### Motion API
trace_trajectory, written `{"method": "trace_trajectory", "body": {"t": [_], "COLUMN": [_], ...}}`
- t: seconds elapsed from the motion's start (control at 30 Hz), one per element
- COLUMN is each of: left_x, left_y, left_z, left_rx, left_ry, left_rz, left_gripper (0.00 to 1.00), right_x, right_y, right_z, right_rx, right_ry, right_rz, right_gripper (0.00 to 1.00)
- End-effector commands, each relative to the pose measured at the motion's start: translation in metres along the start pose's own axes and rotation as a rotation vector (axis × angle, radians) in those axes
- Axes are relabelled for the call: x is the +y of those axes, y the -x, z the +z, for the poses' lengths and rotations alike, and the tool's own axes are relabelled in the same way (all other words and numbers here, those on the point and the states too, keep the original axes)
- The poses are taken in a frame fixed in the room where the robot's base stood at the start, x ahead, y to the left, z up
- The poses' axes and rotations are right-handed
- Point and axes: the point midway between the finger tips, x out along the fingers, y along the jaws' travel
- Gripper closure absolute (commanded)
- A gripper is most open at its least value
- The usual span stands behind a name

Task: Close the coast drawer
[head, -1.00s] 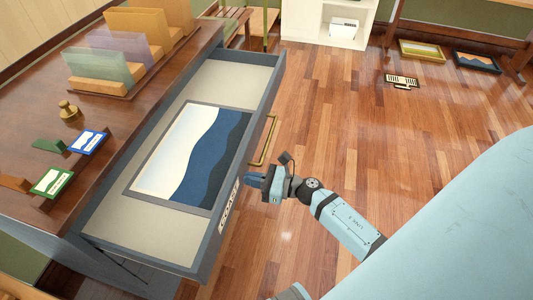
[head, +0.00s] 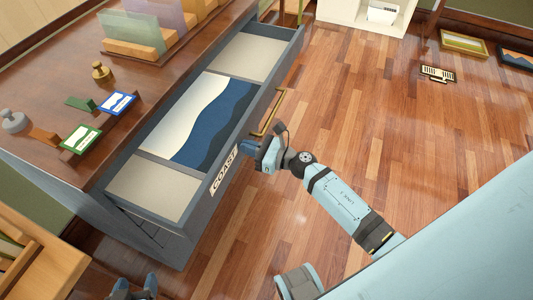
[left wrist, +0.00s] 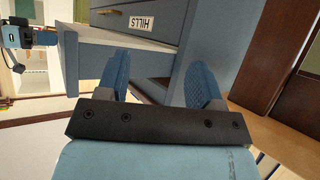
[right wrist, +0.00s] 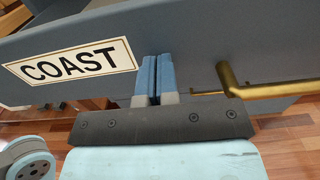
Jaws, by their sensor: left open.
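The coast drawer (head: 190,215) stands partly pulled out of the wooden-topped cabinet (head: 55,135). A blue and cream coast print (head: 205,115) lies inside it. Its front carries a COAST label (right wrist: 70,62) and a brass handle (right wrist: 270,90). My right gripper (head: 248,147) has its fingers together at the drawer front, between label and handle; in the right wrist view the fingertips (right wrist: 154,75) seem to touch the front. My left gripper (head: 134,285) is open and empty at the bottom left, low beside the cabinet. The left wrist view shows its spread fingers (left wrist: 155,82).
A drawer labelled HILLS (left wrist: 140,22) shows in the left wrist view. On the cabinet top are upright folders (head: 130,40), a brass weight (head: 102,72) and small cards (head: 117,103). Wooden furniture (head: 40,260) stands at the lower left.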

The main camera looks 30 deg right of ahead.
Motion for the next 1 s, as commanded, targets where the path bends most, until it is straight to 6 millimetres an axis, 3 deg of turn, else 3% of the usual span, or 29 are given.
{"method": "trace_trajectory", "body": {"t": [0.03, 0.3, 0.6, 0.8, 1.0], "left_x": [0.000, 0.003, 0.006, 0.008, 0.008], "left_y": [-0.001, -0.005, -0.009, -0.009, -0.008], "left_z": [0.001, 0.004, 0.004, 0.003, -0.001], "left_rx": [0.006, 0.021, 0.053, 0.071, 0.086], "left_ry": [0.002, 0.009, 0.019, 0.026, 0.028], "left_rz": [0.002, 0.011, 0.027, 0.035, 0.039], "left_gripper": [0.39, 0.39, 0.39, 0.39, 0.39], "right_x": [0.000, 0.000, 0.000, 0.000, 0.000], "right_y": [-0.017, -0.093, -0.168, -0.201, -0.219], "right_z": [0.001, 0.000, -0.001, -0.001, -0.001], "right_rx": [-0.006, -0.005, -0.004, -0.003, -0.001], "right_ry": [0.003, 0.002, 0.002, 0.000, 0.000], "right_rz": [0.003, 0.002, 0.002, 0.001, 0.001], "right_gripper": [1.00, 1.00, 1.00, 1.00, 1.00]}}
